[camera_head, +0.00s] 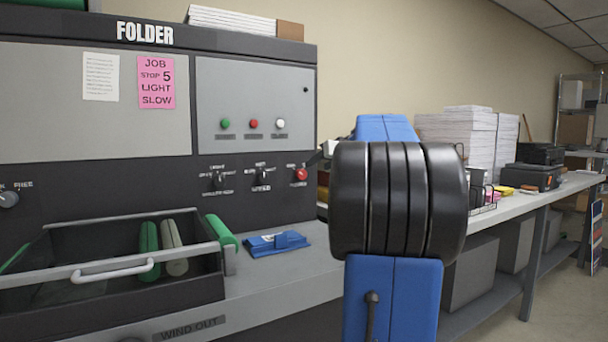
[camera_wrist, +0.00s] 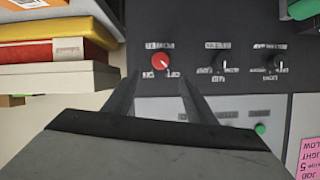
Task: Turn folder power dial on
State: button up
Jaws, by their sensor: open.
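The folder machine (camera_head: 255,145) fills the left of the head view. Its dark lower panel carries a red dial (camera_head: 300,174) at the right end, beside two black dials (camera_head: 218,180) (camera_head: 262,176). I cannot read the small labels well enough to tell which is power. The wrist view shows the panel upside down, with the red dial (camera_wrist: 161,61) just beyond the fingertips and a pale mark slanting to its lower right. My gripper (camera_wrist: 157,79) is open and empty, its fingers spread on either side of the dial's line. In the head view my arm mostly hides the gripper.
Green, red and white buttons (camera_head: 253,124) sit above the dials. A tray with rollers (camera_head: 150,268) and a blue object (camera_head: 276,243) are below. Stacked boxes or books (camera_wrist: 55,50) stand close beside the panel. Paper stacks (camera_head: 468,135) are on the right-hand bench.

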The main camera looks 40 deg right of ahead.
aim_at(303, 173)
jog(key=x, duration=1.1)
jog(key=shift+w+f, duration=0.2)
jog(key=shift+w, duration=0.15)
jog(key=c, duration=1)
